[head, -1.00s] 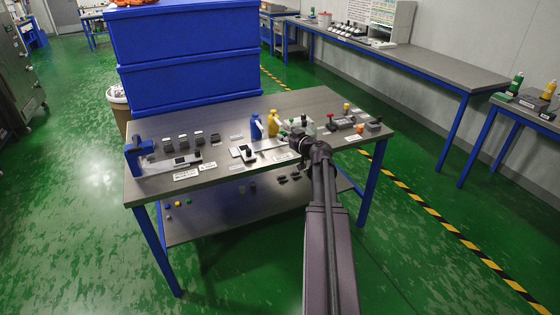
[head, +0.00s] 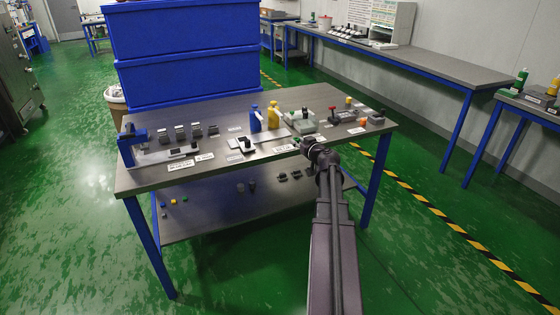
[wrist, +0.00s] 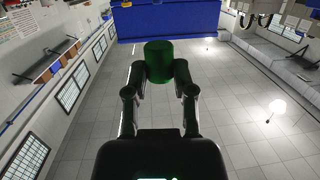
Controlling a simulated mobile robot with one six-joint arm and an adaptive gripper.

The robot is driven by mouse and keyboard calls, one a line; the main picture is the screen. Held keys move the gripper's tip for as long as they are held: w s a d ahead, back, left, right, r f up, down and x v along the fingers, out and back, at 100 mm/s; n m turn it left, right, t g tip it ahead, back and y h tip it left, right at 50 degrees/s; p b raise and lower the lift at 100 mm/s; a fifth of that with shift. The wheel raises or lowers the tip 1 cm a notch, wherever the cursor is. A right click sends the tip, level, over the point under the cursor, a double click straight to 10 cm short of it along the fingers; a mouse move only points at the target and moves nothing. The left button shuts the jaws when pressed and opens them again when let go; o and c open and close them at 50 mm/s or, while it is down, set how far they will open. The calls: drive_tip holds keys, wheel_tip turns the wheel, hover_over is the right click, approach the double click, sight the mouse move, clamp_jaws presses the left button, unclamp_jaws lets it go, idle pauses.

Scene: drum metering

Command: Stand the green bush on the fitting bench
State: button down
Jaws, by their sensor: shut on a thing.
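The green bush (wrist: 158,62) is a short green cylinder between my two fingertips in the wrist view. My gripper (wrist: 160,78) is shut on it. In the head view my gripper (head: 302,144) is over the front part of a grey-topped bench (head: 305,95) with blue legs, right of centre. A small bit of green (head: 296,141) shows at its tip; most of the bush is hidden there. I cannot tell the gap between the bush and the bench top. The labels are too small to read, so I cannot confirm which bench is the fitting bench.
A blue clamp-like fixture (head: 131,147) is at the left end. Large blue crates (head: 185,80) stand behind. A long bench (head: 420,68) lines the wall.

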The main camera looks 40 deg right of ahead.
drive_tip(key=d+f+m+h+b, duration=0.1)
drive_tip(key=d+f+b, duration=0.2)
drive_tip(key=f+b, duration=0.2)
drive_tip(key=shift+s+d+f, duration=0.25)
drive_tip(key=shift+d+f, duration=0.05)
drive_tip(key=shift+f, duration=0.35)
drive_tip(key=b, duration=0.2)
hover_over(282, 153)
drive_tip(key=shift+w+f, duration=0.1)
drive_tip(key=shift+f, duration=0.65)
drive_tip(key=shift+f+b, duration=1.55)
drive_tip(key=shift+f, duration=0.25)
drive_tip(key=shift+f, duration=0.1)
drive_tip(key=shift+c, duration=2.2)
unclamp_jaws()
drive_tip(key=shift+r, duration=0.25)
